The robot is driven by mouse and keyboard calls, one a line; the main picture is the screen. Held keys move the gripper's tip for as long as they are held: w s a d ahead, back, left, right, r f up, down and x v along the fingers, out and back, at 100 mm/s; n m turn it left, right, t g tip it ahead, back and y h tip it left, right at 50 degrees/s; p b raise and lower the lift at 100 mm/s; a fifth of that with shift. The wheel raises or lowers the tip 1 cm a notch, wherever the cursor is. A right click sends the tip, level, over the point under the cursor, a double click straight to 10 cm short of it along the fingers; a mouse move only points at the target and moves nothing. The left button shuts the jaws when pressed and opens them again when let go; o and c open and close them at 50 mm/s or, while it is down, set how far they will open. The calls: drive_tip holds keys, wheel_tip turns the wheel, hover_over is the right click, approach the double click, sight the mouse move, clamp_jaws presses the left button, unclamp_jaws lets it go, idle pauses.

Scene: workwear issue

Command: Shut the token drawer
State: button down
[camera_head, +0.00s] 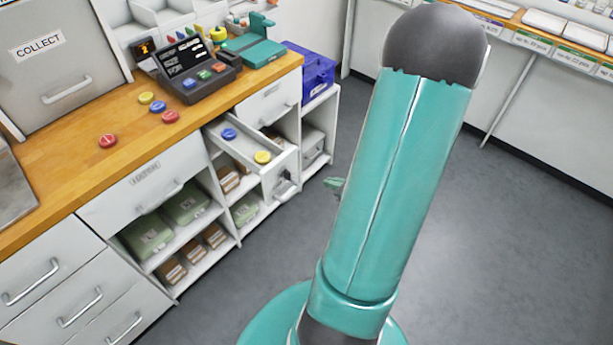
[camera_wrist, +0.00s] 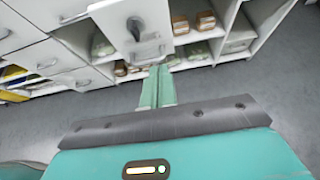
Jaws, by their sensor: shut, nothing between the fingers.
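The token drawer (camera_head: 279,173) is pulled out from under the wooden counter. A blue token (camera_head: 229,134) and a yellow token (camera_head: 262,157) lie inside it. In the head view only a bit of my gripper (camera_head: 335,183) shows beside my arm, to the right of the drawer front.
Open shelves (camera_head: 200,222) below hold green and brown packs. A closed drawer (camera_head: 268,102) and a blue crate (camera_head: 315,70) are beyond. The grey floor (camera_head: 500,240) is clear at right.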

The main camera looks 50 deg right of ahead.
sight(236, 127)
drive_tip(key=x, duration=0.8)
drive_tip(key=r+x, duration=0.1)
drive_tip(key=x, duration=0.3)
drive_tip(key=shift+w+d, duration=0.3)
drive_tip(key=shift+w, duration=0.7)
drive_tip(key=shift+w, duration=0.1)
drive_tip(key=w, duration=1.9)
drive_tip(key=w+a, duration=0.1)
drive_tip(key=w, duration=0.8)
drive_tip(key=shift+w, duration=0.15)
drive_tip(key=shift+w+r, duration=0.15)
drive_tip(key=shift+w, duration=0.15)
drive_tip(key=shift+w+a, duration=0.1)
